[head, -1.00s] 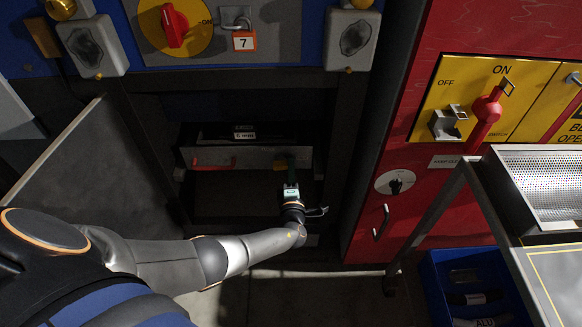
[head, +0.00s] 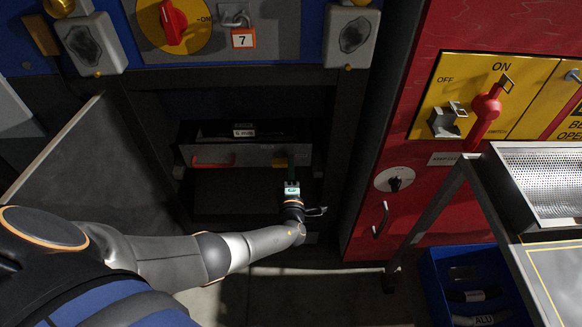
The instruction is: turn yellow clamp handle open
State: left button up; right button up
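The yellow clamp handle (head: 280,162) is small and sits at the right end of the grey front of a unit in the dark bay at the centre of the head view. It looks roughly level, with its visible part to the left of my fingers. My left gripper (head: 292,165) reaches up to it from below, at its right end. The fingers overlap the handle in the picture and hide part of it. They are too small and dark to tell whether they grip it. My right gripper is not in view.
A red handle (head: 213,163) sits at the left end of the same grey front. An open grey door (head: 85,175) stands left of the bay. A red cabinet (head: 365,225) stands on the right, with a metal table (head: 545,262) and a blue bin (head: 440,270) before it.

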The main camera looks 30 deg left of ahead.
pick_arm(q)
jog(key=shift+o, duration=0.5)
jog(key=p+v, duration=0.4)
jog(key=v, duration=0.8)
jog(key=shift+s, duration=0.3)
jog(key=shift+d, duration=0.2)
